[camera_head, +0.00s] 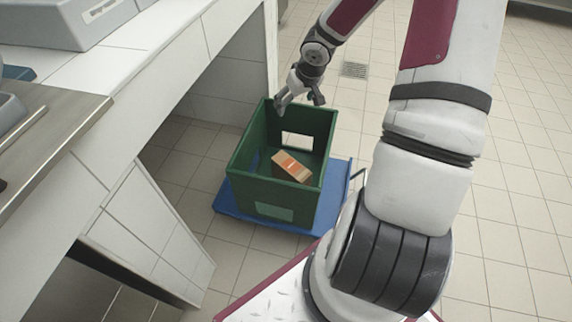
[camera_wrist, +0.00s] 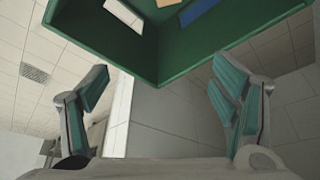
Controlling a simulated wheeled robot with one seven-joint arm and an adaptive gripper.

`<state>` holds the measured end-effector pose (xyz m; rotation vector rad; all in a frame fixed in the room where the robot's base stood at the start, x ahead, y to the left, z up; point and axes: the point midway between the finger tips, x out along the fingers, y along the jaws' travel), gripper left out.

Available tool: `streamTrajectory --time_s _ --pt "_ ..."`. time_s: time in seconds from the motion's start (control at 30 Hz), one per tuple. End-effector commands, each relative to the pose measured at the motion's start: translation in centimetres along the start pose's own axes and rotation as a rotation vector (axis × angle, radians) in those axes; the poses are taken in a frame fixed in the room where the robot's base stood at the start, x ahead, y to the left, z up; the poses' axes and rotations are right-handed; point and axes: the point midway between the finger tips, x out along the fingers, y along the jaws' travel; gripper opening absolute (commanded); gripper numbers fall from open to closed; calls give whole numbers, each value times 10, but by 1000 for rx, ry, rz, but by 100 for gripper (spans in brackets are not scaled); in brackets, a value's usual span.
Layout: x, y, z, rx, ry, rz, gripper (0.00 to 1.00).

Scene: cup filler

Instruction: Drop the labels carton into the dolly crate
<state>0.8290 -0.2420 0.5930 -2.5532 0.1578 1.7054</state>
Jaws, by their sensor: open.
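The labels carton (camera_head: 292,166), a small tan box with an orange band, lies tilted inside the green dolly crate (camera_head: 247,153) in the head view. The crate stands on a blue dolly (camera_head: 228,202) on the floor. My gripper (camera_head: 297,104) is open and empty at the crate's far rim, above it as far as I can tell. In the wrist view my gripper (camera_wrist: 165,95) has its fingers wide apart with nothing between them. The crate's green wall (camera_wrist: 110,38) fills the top there, and a small tan patch of the carton (camera_wrist: 168,3) shows at the upper edge.
A white tiled counter (camera_head: 130,65) with a steel edge stands on the left, with an open space under it beside the crate. The tiled floor (camera_head: 500,200) is clear on the right. A floor drain (camera_head: 354,70) lies behind the crate.

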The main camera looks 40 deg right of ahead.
Motion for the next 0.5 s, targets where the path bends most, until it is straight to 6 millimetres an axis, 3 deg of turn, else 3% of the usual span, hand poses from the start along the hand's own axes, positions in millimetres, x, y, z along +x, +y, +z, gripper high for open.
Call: streamTrajectory --time_s 0.2,0.5 --pt "-22 1 0 2 0 1 80" --pt "-28 0 0 -1 0 -1 80"
